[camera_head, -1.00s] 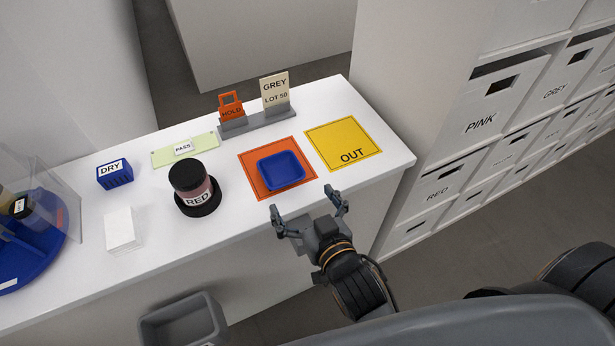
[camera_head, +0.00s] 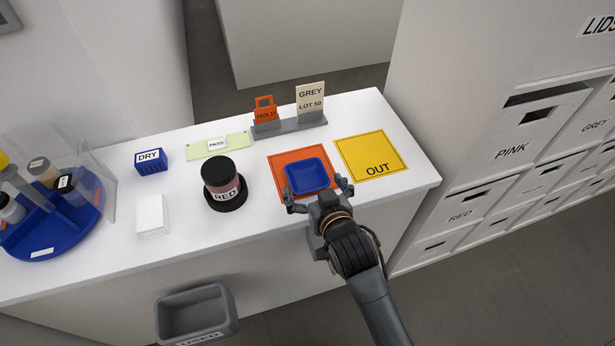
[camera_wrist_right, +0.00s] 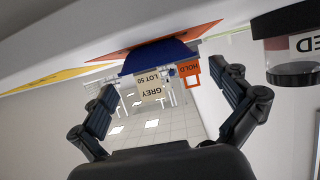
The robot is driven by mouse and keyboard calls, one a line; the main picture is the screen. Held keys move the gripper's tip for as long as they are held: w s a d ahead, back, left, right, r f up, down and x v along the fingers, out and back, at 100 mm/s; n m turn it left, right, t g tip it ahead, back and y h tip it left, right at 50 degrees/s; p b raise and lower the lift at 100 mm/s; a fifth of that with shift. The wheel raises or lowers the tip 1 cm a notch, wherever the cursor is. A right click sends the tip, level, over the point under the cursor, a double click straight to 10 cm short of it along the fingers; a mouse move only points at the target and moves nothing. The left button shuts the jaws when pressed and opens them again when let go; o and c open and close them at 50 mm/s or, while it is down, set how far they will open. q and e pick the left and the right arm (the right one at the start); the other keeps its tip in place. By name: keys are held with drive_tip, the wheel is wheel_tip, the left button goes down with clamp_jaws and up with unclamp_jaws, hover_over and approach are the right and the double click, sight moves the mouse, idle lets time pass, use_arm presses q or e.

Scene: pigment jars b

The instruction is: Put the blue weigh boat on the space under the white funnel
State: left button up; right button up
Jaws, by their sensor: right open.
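The blue weigh boat (camera_head: 308,175) is a shallow square tray resting on the orange mat (camera_head: 281,160) on the white counter. It also shows in the right wrist view (camera_wrist_right: 158,57), where the picture is upside down. My right gripper (camera_head: 318,190) is open, at the boat's near side, with its fingers spread toward the boat's left and right. Nothing is held between its fingers (camera_wrist_right: 168,85); I cannot tell whether they touch the boat. No white funnel is recognisable in these views. My left gripper is not in view.
A RED jar (camera_head: 222,185) stands left of the mat. HOLD (camera_head: 265,113) and GREY LOT 50 (camera_head: 310,98) signs stand behind. A yellow OUT mat (camera_head: 370,155) lies empty at right. A blue carousel (camera_head: 50,238) with jars, a DRY block (camera_head: 151,161) and white block (camera_head: 151,215) are left.

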sight(303, 168)
drive_tip(key=x, duration=0.4)
drive_tip(key=shift+f+p, duration=0.1)
drive_tip(key=shift+p, duration=0.2)
drive_tip(key=shift+w+a+f, duration=0.1)
drive_tip(key=shift+w+f, duration=0.15)
drive_tip(key=shift+w, duration=0.25)
drive_tip(key=c, duration=0.7)
drive_tip(key=shift+r, duration=0.1)
drive_tip(key=shift+c, duration=0.2)
